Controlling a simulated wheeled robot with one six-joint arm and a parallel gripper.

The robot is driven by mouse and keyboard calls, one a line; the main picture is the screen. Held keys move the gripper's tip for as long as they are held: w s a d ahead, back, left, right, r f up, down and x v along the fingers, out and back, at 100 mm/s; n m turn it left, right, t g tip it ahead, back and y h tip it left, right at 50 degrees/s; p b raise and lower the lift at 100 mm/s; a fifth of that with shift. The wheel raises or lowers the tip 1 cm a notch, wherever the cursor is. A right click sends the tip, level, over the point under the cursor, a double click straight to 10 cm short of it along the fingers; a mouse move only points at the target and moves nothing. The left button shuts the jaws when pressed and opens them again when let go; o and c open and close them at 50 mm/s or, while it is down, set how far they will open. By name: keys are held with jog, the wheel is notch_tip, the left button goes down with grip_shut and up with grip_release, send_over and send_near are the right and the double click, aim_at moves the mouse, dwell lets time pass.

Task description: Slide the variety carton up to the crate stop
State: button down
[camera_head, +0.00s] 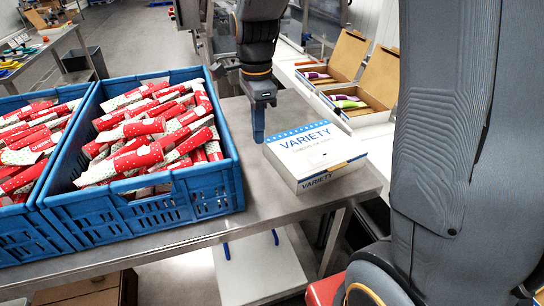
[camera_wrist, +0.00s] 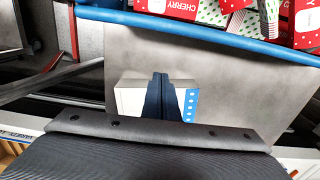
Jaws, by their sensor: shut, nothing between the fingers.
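The variety carton (camera_head: 322,148) is a closed white box with a blue star band and "VARIETY" on its lid. It lies flat on the metal table, near the right end. My gripper (camera_head: 258,138) points down, shut and empty, by the carton's back left corner; I cannot tell whether it touches. In the wrist view my shut fingers (camera_wrist: 160,78) overlap the carton (camera_wrist: 130,100) and hide part of it. The blue crate (camera_head: 215,165) of red cherry packs stands left of the carton, with bare table between them. Its rim also shows in the wrist view (camera_wrist: 190,28). No separate stop is distinguishable.
A second blue crate (camera_head: 30,235) of red packs stands at the left. Open cardboard boxes (camera_head: 375,85) sit on a white surface behind the carton. The metal table (camera_head: 255,205) is bare around the carton; its front edge is close.

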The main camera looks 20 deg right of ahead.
jog(key=p, duration=0.2)
send_near(278, 173)
jog(key=a+f, duration=0.1)
jog(key=a, duration=0.1)
jog(key=a+f, duration=0.2)
jog(key=a, duration=0.1)
jog(key=shift+a+f, duration=0.25)
jog(key=shift+a, duration=0.05)
jog(key=d+p, duration=0.1)
jog(key=d, duration=0.1)
jog(key=shift+d+r, duration=0.1)
jog(key=shift+d, duration=0.2)
jog(key=shift+d+p, duration=0.35)
jog(key=shift+d, duration=0.35)
jog(key=shift+d, duration=0.75)
